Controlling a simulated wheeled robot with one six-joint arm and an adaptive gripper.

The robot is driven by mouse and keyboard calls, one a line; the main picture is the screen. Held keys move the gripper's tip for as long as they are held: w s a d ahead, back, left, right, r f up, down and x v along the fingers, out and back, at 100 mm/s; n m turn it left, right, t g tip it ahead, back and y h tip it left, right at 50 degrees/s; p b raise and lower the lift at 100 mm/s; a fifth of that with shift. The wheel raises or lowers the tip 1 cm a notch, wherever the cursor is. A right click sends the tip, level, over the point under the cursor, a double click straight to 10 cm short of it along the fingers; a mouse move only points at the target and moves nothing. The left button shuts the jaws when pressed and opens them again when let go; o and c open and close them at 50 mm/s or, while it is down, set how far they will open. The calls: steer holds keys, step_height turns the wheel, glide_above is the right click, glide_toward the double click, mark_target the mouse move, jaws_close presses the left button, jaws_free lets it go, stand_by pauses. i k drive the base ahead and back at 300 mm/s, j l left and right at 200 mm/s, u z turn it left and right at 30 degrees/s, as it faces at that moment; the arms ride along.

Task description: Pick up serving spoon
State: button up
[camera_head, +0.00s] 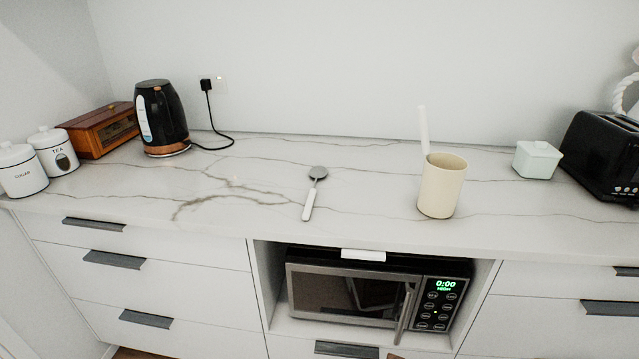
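The serving spoon (310,196) lies on the marble counter (375,205), near the middle of the picture. It has a white handle pointing toward the front edge and a grey bowl pointing toward the wall. Nothing covers it and nothing touches it except the counter. My gripper is not in view.
A cream cup (442,190) with a white utensil (424,130) stands right of the spoon. A black kettle (163,118), wooden box (98,130) and canisters (20,172) are left; a white lidded box (537,160) and toaster (605,155) right. A microwave (365,292) sits below.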

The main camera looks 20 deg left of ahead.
mark_target(317, 172)
steer(key=i+j+u, duration=0.1)
steer(key=u, duration=1.35)
steer(key=i+j+u, duration=0.2)
steer(key=i, duration=0.3)
